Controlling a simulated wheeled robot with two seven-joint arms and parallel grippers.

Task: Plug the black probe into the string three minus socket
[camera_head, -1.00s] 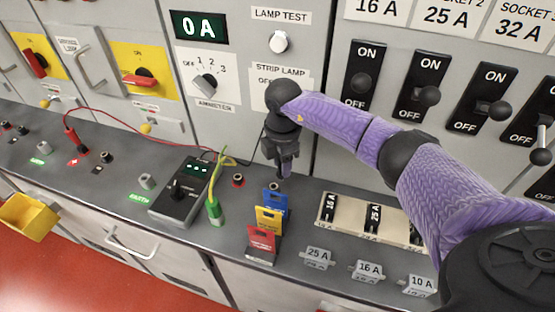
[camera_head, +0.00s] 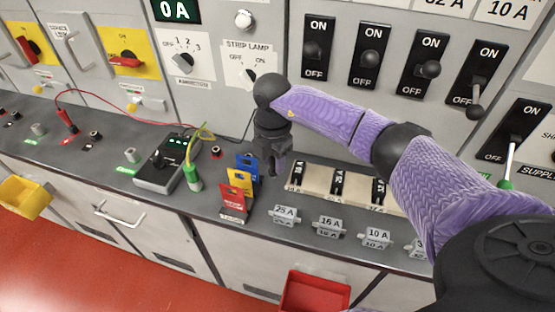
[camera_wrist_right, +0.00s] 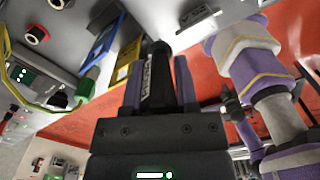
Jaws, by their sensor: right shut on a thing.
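My right gripper (camera_head: 271,168) hangs over the bench, just right of the blue card. In the right wrist view its fingers are shut on the black probe (camera_wrist_right: 157,75), which points away from the camera. The red probe (camera_head: 66,121) stands in a socket at the left, with a red lead to the black meter (camera_head: 168,162). A thin dark lead runs from the meter area toward my right gripper. A red-ringed socket (camera_head: 216,152) is behind the cards, and a black socket (camera_head: 95,135) is farther left. I cannot read which string each belongs to. My left gripper is not in view.
Blue (camera_head: 248,165), yellow (camera_head: 240,181) and red (camera_head: 232,200) cards stand near the gripper. A green plug (camera_head: 193,178) with a yellow-green lead stands beside the meter. A cream fuse tray (camera_head: 314,182) is to the right. A red bin (camera_head: 315,292) is below the bench.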

